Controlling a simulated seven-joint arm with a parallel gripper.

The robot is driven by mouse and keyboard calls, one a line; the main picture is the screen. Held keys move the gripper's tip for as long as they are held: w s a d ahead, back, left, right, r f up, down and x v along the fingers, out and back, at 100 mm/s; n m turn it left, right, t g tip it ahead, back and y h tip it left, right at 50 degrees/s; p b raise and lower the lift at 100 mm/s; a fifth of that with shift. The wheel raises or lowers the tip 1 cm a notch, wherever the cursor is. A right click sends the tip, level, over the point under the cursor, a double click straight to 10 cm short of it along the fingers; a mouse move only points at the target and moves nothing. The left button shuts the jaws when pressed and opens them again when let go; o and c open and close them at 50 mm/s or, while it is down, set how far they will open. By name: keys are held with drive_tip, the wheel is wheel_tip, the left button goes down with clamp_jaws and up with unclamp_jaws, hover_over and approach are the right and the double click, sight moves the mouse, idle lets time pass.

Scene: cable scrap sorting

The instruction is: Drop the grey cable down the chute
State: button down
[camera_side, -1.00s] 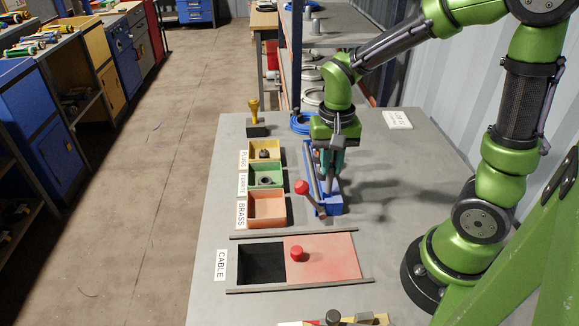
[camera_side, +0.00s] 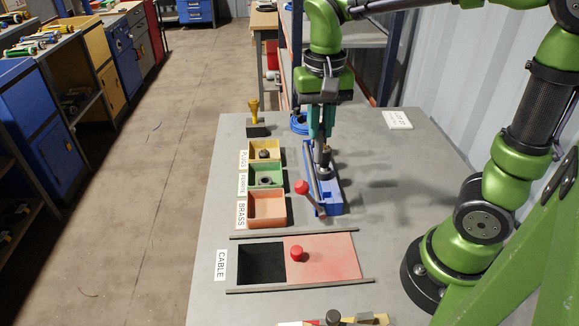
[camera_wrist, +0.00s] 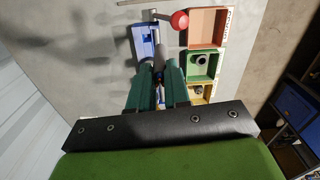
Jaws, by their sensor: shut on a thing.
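My gripper (camera_side: 321,122), with teal fingers, is above the far end of the blue fixture (camera_side: 333,200). It is shut on a dark grey piece (camera_side: 324,156), which looks like the grey cable and hangs below the fingertips. The wrist view shows this piece (camera_wrist: 158,73) between the fingers; its upper part is hidden. I cannot tell whether its lower end is clear of the fixture. The chute, labelled CABLE, has a black opening (camera_side: 261,264) on its left. A pinkish-red sliding lid (camera_side: 332,264) with a red knob covers its right part.
A lever with a red ball (camera_side: 302,187) stands at the fixture's left side. Left of it are yellow (camera_side: 275,147), green (camera_side: 254,182) and orange (camera_side: 266,207) bins; the yellow and green ones hold small parts. A yellow-handled stand (camera_side: 255,127) is at the back. The bench's right side is fairly clear.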

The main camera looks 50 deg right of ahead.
drive_tip(key=s+a+n, duration=0.2)
drive_tip(key=a+n, duration=0.3)
drive_tip(key=a, duration=1.3)
wheel_tip(320, 180, down, 15)
drive_tip(key=shift+s+d+f, duration=0.1)
drive_tip(key=shift+f, duration=0.5)
idle(0.4)
drive_tip(key=c, duration=1)
unclamp_jaws()
